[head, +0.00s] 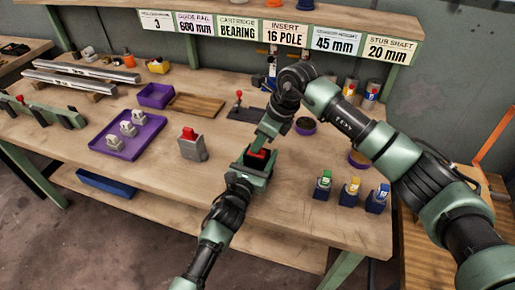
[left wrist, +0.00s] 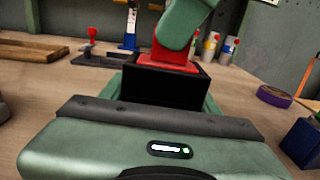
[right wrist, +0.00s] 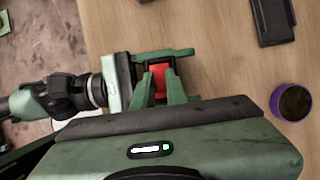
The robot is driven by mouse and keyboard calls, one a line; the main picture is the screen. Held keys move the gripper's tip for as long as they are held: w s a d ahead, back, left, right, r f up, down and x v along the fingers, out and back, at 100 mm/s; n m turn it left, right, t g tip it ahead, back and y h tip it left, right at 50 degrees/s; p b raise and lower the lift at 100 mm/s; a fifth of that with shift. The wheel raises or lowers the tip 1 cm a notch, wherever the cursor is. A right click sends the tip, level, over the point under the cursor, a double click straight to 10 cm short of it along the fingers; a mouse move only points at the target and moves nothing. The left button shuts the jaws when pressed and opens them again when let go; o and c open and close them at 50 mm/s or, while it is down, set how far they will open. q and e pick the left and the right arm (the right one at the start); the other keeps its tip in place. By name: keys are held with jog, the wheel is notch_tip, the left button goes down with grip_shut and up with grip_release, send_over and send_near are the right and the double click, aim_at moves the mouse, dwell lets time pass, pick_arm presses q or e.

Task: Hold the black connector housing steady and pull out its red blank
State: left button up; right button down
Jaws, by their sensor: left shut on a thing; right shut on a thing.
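The black connector housing (left wrist: 160,88) stands at the front of the bench, upright in the left wrist view. My left gripper (head: 257,168) is shut on it, coming from the front. The red blank (left wrist: 168,62) shows at the housing's open top; how deep it sits inside is hidden. My right gripper (head: 265,140) reaches down from above and is shut on the red blank. In the right wrist view the red blank (right wrist: 158,78) lies between the right fingers, with the left gripper (right wrist: 140,80) around the housing.
A grey block with a red top (head: 192,146) stands to the left, beside a purple tray (head: 112,148) of small grey parts. Blue holders (head: 348,199) with coloured plugs stand at the right.

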pick_arm(q)
jog(key=o, duration=1.8)
pick_arm(e)
notch_tip(320, 180, up, 10)
pick_arm(q)
jog(key=shift+s, duration=0.1)
jog(key=v, duration=1.1)
jog(key=shift+s+a, duration=0.15)
jog(key=shift+s, duration=0.1)
jog(key=shift+s+f, duration=0.1)
jog(key=shift+s, duration=0.05)
